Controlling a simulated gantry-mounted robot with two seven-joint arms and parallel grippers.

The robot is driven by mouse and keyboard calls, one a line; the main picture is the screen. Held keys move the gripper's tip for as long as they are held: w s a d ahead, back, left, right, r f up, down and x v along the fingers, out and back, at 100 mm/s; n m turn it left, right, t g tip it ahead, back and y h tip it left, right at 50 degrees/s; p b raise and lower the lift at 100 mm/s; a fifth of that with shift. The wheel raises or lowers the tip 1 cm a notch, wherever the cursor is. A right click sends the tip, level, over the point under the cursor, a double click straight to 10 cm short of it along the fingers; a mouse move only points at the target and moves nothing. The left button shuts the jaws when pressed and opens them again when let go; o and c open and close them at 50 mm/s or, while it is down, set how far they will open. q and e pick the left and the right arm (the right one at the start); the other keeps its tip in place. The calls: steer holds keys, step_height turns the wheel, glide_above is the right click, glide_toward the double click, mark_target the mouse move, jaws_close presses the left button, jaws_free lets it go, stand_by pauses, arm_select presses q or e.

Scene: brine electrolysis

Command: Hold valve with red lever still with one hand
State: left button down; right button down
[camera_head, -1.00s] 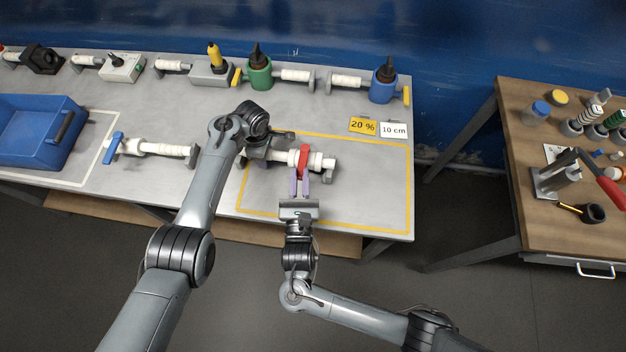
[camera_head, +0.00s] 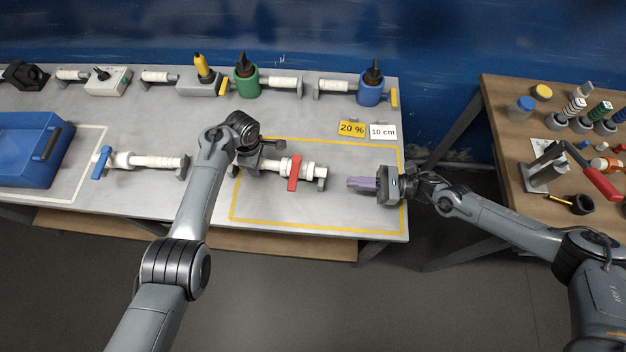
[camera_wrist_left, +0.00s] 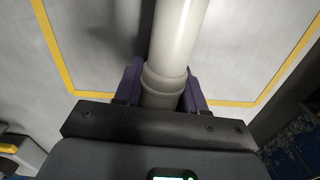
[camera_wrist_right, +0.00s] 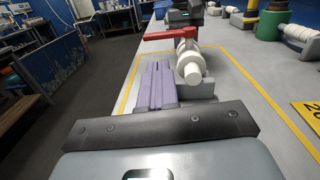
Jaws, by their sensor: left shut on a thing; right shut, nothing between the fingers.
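The valve with the red lever (camera_head: 293,174) lies inside the yellow-outlined area, its white pipe running left to right. The lever now points toward the front edge in the head view. My left gripper (camera_head: 262,160) is at the valve's left end. In the left wrist view its purple fingers (camera_wrist_left: 160,85) are on both sides of the white pipe (camera_wrist_left: 171,55), shut on it. My right gripper (camera_head: 360,184) is shut and empty, to the right of the valve and apart from it. In the right wrist view its purple fingers (camera_wrist_right: 158,87) lie together, beside the valve's white pipe end (camera_wrist_right: 192,70).
A valve with a blue lever (camera_head: 101,163) lies to the left, near a blue bin (camera_head: 62,150). Yellow "20 %" (camera_head: 351,129) and white "10 cm" (camera_head: 382,132) cards lie behind the outlined area.

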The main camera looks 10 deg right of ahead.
steer(key=x, duration=1.2)
steer(key=shift+s+a+f+g, duration=0.2)
steer(key=shift+s+g, duration=0.1)
steer(key=shift+g, duration=0.1)
steer(key=shift+a, duration=0.1)
steer(key=shift+x, duration=0.9)
arm_select(q)
steer(key=shift+d, duration=0.15)
arm_select(e)
steer(key=shift+s, duration=0.3)
arm_select(q)
steer(key=shift+a, duration=0.2)
arm_select(e)
steer(key=s+v, duration=0.1)
steer(key=v, duration=1.3)
steer(key=shift+s, duration=0.45)
